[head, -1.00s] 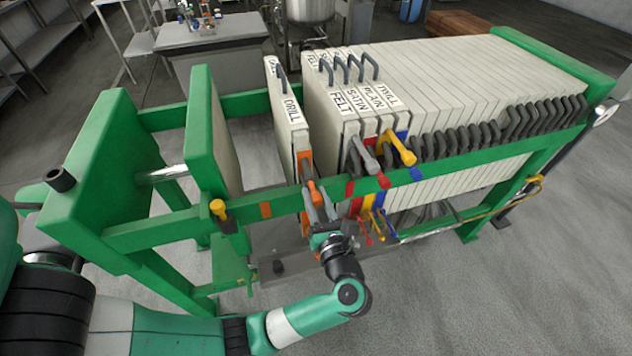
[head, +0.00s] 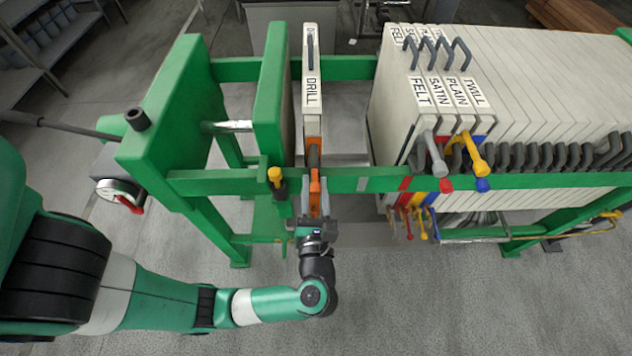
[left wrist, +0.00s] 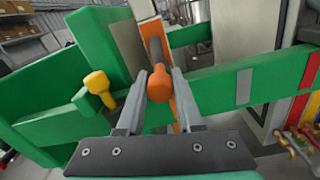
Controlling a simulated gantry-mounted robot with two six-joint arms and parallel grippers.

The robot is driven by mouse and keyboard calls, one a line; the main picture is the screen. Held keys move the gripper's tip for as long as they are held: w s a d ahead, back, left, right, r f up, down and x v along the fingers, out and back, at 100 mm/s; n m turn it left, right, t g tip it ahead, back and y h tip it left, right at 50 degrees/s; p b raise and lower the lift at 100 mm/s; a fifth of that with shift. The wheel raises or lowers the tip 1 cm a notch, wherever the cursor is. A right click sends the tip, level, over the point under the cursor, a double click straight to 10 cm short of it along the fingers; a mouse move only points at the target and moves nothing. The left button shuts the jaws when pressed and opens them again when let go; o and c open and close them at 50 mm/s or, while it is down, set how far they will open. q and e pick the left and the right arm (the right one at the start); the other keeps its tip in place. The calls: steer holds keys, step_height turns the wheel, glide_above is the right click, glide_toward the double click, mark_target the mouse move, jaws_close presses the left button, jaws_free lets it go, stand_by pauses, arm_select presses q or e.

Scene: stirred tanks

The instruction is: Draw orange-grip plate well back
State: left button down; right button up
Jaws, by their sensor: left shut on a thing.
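The orange-grip plate (head: 312,65) is a pale upright plate labelled DRILL, standing between the green pressing plate (head: 271,90) and the pack of pale plates. A wide gap separates it from the FELT plate (head: 405,110); a narrow gap separates it from the green pressing plate. Its orange grip (head: 316,190) sticks out over the front rail and also shows in the left wrist view (left wrist: 160,84). My left gripper (head: 315,200) is shut on this grip, one finger on each side, in front of the green rail (head: 340,181). My right gripper is not in view.
Grey, yellow, red and blue grips (head: 480,165) stick out from the pack at the right. A yellow knob (head: 275,176) stands on the rail just left of my gripper. A green end block (head: 175,110) closes the frame at the left.

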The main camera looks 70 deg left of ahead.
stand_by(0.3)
arm_select(q)
steer(key=c, duration=0.6)
jaws_free()
steer(key=shift+s, duration=0.1)
steer(key=shift+s+d, duration=0.1)
steer(key=shift+d, duration=0.4)
steer(key=v, duration=1)
steer(key=shift+s+d+p, duration=0.2)
steer(key=shift+d+p, duration=0.05)
steer(key=shift+p, duration=0.1)
steer(key=shift+a, duration=0.1)
